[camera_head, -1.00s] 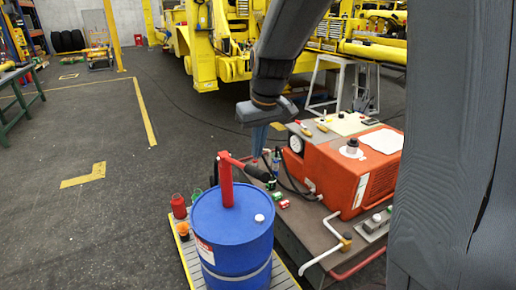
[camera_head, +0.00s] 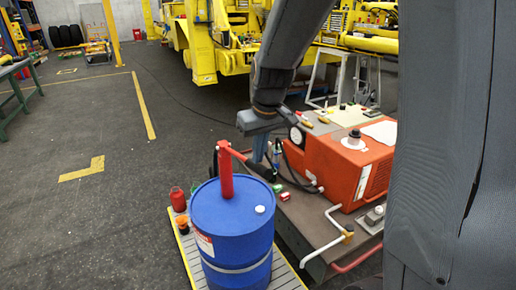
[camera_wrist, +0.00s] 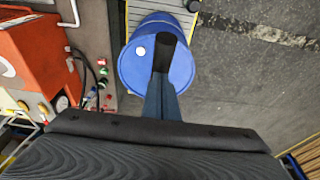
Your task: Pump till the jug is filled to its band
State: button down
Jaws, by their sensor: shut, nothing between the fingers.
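A blue drum (camera_head: 232,232) stands on a slatted platform, with a red hand pump (camera_head: 226,178) upright on its lid. The pump's lever slopes down to the right and ends in a black grip (camera_head: 261,172). My gripper (camera_head: 259,157) is shut and empty, pointing down just above the grip. In the wrist view my closed fingers (camera_wrist: 161,82) overlap the black grip (camera_wrist: 174,53); I cannot tell whether they touch it. A greenish vessel (camera_head: 195,187) is mostly hidden behind the drum; whether it is the jug, its level and its band cannot be made out.
A red container (camera_head: 178,199) and a small orange-topped one (camera_head: 183,224) stand left of the drum. To the right, an orange power unit (camera_head: 345,165) with hoses and pipes sits on a bench close to my gripper.

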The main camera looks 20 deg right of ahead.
notch_tip(320, 180, down, 12)
jog(key=f+b, duration=0.1)
jog(key=b, duration=0.6)
notch_tip(320, 180, up, 20)
jog(key=p, duration=1.5)
jog(key=shift+f, duration=0.25)
notch_tip(320, 180, down, 19)
jog(key=b, duration=1.1)
notch_tip(320, 180, up, 19)
jog(key=p, duration=1.1)
jog(key=shift+s, duration=0.1)
